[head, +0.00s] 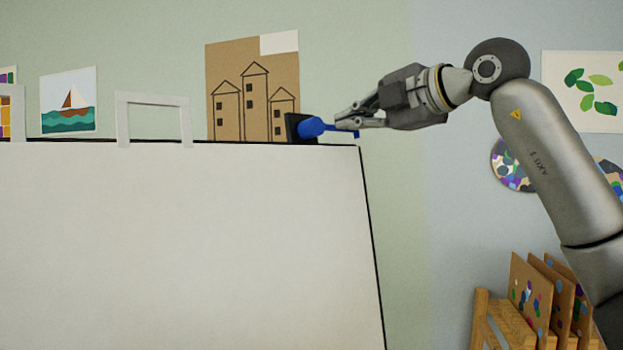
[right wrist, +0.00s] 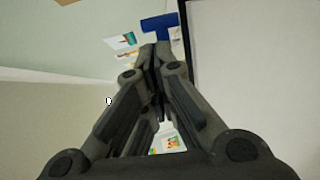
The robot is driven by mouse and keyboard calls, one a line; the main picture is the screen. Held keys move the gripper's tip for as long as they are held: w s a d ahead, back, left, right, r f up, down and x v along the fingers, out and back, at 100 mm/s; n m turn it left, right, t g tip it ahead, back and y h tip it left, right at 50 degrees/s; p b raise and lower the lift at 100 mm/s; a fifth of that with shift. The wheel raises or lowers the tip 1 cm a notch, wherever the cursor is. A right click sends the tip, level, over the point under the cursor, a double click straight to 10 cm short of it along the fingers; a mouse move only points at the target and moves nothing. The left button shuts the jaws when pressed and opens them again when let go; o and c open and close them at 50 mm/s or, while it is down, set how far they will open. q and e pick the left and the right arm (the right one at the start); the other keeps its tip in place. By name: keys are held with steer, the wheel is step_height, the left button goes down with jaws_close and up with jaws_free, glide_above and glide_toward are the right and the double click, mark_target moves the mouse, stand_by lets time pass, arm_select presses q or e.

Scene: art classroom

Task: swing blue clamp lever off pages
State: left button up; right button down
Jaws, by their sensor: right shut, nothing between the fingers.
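The blue clamp lever (head: 314,127) sits on a black clamp block (head: 294,128) at the top right corner of the large white pages (head: 180,240). My right gripper (head: 346,122) comes in from the right with its fingertips at the lever's right end. Its fingers are shut with nothing between them. In the right wrist view the blue lever (right wrist: 160,27) shows just beyond the shut fingertips (right wrist: 155,48), and whether they touch cannot be told. The pages' edge (right wrist: 250,80) lies right of the fingers there. My left gripper is not in view.
A white handle-like frame (head: 154,100) rises above the board's top edge on the left. Pictures, such as the brown house drawing (head: 252,90), hang on the wall behind. A wooden rack with painted boards (head: 530,300) stands at lower right.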

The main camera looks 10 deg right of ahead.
steer(key=b+v, duration=0.2)
steer(key=v, duration=0.6)
stand_by(0.4)
steer(key=shift+a+f, duration=0.1)
steer(key=shift+f, duration=0.05)
